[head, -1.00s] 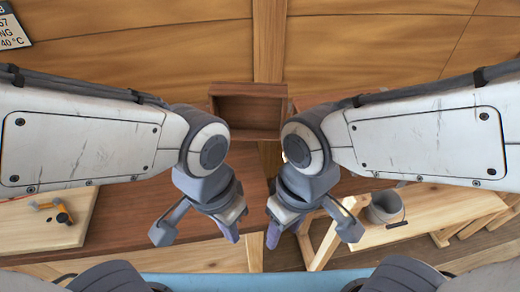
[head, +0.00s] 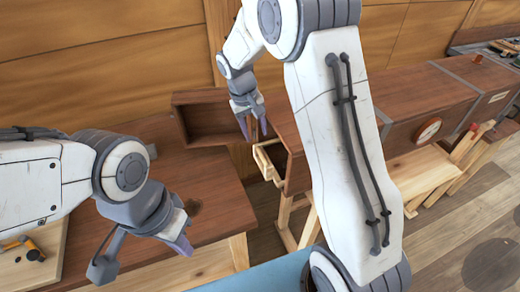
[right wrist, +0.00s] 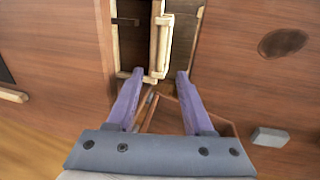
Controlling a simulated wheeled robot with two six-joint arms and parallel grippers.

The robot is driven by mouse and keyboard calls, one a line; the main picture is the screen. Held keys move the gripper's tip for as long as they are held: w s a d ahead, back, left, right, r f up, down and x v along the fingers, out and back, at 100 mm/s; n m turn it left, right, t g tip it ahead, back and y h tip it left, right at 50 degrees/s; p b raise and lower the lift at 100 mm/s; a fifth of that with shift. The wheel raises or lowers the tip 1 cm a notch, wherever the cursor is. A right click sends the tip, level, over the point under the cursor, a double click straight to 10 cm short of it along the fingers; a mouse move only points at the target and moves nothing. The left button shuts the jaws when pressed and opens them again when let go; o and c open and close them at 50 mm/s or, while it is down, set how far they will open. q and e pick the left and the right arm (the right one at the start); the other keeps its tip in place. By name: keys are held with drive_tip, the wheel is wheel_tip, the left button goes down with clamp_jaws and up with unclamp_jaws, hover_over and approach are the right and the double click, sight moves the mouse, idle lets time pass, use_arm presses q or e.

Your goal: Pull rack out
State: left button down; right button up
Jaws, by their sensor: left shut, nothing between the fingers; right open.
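The rack (head: 266,160), a pale wooden frame, shows in the head view at the open near end of the long brown wooden box (head: 291,150). In the right wrist view the rack's pale bars (right wrist: 160,45) stand inside the dark opening, just beyond the fingertips. My right gripper (head: 253,130) is open, above and beside the rack's end. In the right wrist view its two purple fingers (right wrist: 160,76) are apart, with the rack's end bar between or just past their tips; I cannot tell if they touch. My left gripper (head: 181,243) is shut and empty, low over the bench's front edge.
A brown bench (head: 215,205) with an open wooden compartment (head: 205,118) lies left of the box. A pale board (head: 30,250) with a tool lies at far left.

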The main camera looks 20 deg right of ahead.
sight(262, 155)
drive_tip(key=f, duration=0.3)
drive_tip(key=d+f+p, duration=0.1)
drive_tip(key=f, duration=0.2)
drive_tip(key=f+p, duration=0.1)
drive_tip(key=f, duration=0.2)
drive_tip(key=shift+d+f, duration=0.35)
drive_tip(key=shift+d, duration=0.05)
clamp_jaws()
drive_tip(key=shift+r, duration=0.1)
idle(0.8)
